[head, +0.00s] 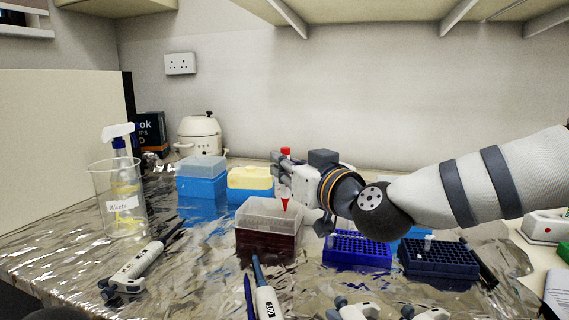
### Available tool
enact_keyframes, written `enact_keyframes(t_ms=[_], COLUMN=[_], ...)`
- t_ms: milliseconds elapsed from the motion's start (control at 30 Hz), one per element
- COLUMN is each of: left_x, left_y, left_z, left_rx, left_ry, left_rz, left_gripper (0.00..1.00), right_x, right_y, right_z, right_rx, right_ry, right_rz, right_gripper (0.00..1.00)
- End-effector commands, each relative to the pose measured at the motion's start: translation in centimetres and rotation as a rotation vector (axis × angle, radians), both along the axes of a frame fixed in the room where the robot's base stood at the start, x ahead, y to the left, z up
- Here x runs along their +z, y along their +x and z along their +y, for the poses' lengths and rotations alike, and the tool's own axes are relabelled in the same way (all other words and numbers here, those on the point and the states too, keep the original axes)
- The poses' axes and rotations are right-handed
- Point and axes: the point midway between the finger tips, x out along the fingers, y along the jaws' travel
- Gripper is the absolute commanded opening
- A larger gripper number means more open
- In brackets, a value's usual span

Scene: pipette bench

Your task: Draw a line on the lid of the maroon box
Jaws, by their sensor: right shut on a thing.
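The maroon box (266,246) stands at the middle of the bench with a clear, whitish lid (258,212) on it. My right gripper (284,178) reaches in from the right and is shut on a red marker. The marker is about upright. Its red top end (285,151) shows above the fingers, and its red tapered tip (285,204) points down over the right part of the lid. I cannot tell if the tip touches the lid. The fingers hide the marker's middle. My left gripper is not in view.
A blue box (202,187) and a yellow-lidded box (250,181) stand behind. Blue racks (357,252) are to the right. A beaker with a spray bottle (120,200) is at the left. Pipettes (138,266) lie at left and in front (265,296).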

Motion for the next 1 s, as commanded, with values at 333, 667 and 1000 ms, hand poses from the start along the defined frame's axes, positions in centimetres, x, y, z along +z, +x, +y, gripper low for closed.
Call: enact_keyframes(t_ms=[333, 667, 1000], left_x=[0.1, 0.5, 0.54], left_y=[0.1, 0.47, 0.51], left_z=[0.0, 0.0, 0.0], left_rx=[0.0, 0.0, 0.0], left_ry=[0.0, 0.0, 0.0], left_rz=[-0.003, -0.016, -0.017], left_gripper=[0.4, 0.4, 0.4], right_x=[-0.04, 0.04, 0.0], right_y=[-0.02, -0.13, -0.14], right_z=[-0.13, -0.5, -0.56], right_rx=[0.0, 0.0, 0.0], right_ry=[0.0, -0.001, -0.001], right_rz=[0.001, 0.0, 0.0], right_gripper=[0.0, 0.0, 0.0])
